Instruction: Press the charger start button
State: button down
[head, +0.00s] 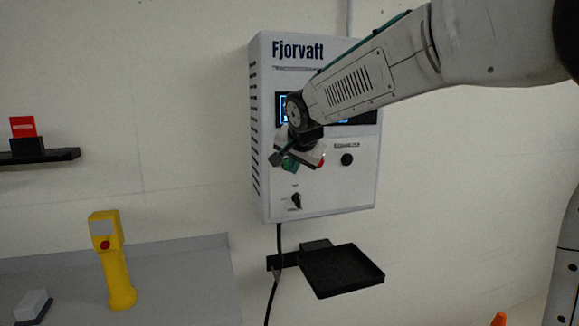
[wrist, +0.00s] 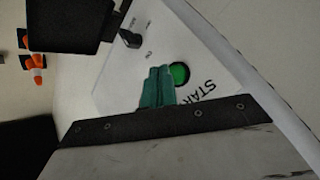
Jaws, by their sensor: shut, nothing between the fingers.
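The charger is a pale box marked "Fjorvatt" (head: 282,195) on the wall, and its white front panel fills the middle of the wrist view (wrist: 120,80). The green start button (wrist: 181,74) shows in the wrist view, with the "START" lettering beside it. My gripper (head: 289,163) is in front of the charger's lower front. Its teal fingers (wrist: 158,76) are shut and empty, with their tips just left of the button in the wrist view. I cannot tell whether they touch the panel. In the head view my gripper and arm cover part of the charger, and I cannot make out the button there.
A black rotary knob (head: 296,200) and a black round fitting (head: 346,159) are on the charger front. A black tray (head: 340,270) juts out below. A yellow post with a red button (head: 117,275) stands on a grey surface at left. Orange cones (wrist: 37,62) show in the wrist view.

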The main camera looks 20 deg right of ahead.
jog(key=s, duration=0.5)
dwell(0.9)
jog(key=s+d+f+n+g, duration=0.1)
jog(key=s+f+n+g, duration=0.1)
jog(key=s, duration=1)
jog(key=s+d+f+n+g, duration=0.1)
jog(key=s+f+n+g, duration=0.2)
jog(key=s+f, duration=0.4)
jog(key=s+d+f+n+g+y, duration=0.1)
jog(key=s+f+n+g, duration=0.1)
jog(key=s, duration=1.5)
notch_tip(320, 180, down, 2)
jog(key=shift+f+n+g, duration=0.15)
jog(key=shift+n+g, duration=0.15)
jog(key=shift+n, duration=0.5)
